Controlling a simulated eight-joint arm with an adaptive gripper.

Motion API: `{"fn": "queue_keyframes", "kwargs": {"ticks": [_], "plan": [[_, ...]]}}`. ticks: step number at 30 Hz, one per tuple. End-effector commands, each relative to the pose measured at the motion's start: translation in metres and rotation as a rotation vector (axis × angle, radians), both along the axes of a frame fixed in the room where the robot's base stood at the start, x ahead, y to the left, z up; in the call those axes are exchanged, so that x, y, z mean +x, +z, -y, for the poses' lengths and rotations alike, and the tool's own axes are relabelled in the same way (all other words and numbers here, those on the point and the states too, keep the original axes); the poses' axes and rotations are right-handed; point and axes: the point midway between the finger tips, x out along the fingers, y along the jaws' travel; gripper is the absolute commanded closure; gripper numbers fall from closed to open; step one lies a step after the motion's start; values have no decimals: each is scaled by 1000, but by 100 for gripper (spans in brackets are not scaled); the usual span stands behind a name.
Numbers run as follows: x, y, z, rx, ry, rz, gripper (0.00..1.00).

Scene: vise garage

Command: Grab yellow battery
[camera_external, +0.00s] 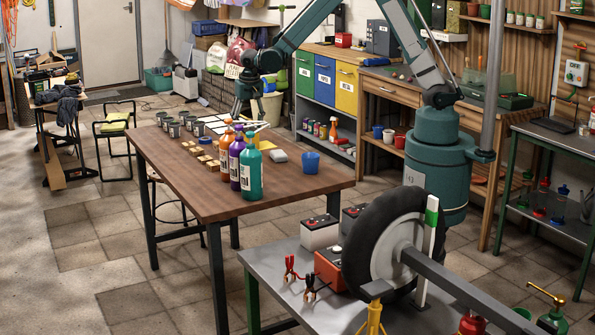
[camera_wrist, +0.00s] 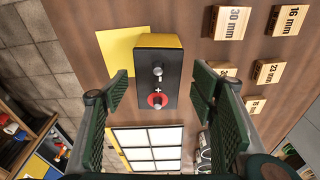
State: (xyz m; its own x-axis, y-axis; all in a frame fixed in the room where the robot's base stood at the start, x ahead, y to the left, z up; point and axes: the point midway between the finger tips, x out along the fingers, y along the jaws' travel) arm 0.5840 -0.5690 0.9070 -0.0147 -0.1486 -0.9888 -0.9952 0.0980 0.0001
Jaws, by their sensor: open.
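The yellow battery (camera_wrist: 158,75), a box with a yellow side and a black face bearing two round terminals and a plus sign, stands on the brown wooden table (camera_wrist: 185,25) in the wrist view. One terminal has a red ring. My gripper (camera_wrist: 160,90) is open, with one green ribbed finger on each side of the battery and a visible gap to both. In the external view my gripper (camera_external: 247,110) points down over the far part of the table (camera_external: 300,185). I cannot clearly make out the battery there; bottles stand in front of that area.
A yellow sheet (camera_wrist: 117,55) lies beside the battery. Wooden blocks with millimetre labels (camera_wrist: 233,22) lie to the right, and a white gridded panel (camera_wrist: 148,148) below. Orange, purple and teal bottles (camera_external: 251,175) and a blue cup (camera_external: 311,162) stand on the table.

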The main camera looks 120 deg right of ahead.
Motion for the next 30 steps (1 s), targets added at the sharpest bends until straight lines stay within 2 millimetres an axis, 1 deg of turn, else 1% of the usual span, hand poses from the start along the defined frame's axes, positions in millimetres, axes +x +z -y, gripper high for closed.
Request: {"fn": "queue_keyframes", "kwargs": {"ticks": [3, 6, 16, 20, 23, 30], "plan": [[0, -10, 2, 0, 0, 0, 43], [0, -14, 2, 0, 0, 0, 43], [0, -15, 2, 0, 0, 0, 43], [-1, -19, 3, 0, 0, 0, 43], [-2, -27, 4, 0, 0, 0, 43], [-4, -53, 9, 0, 1, 0, 43]]}}
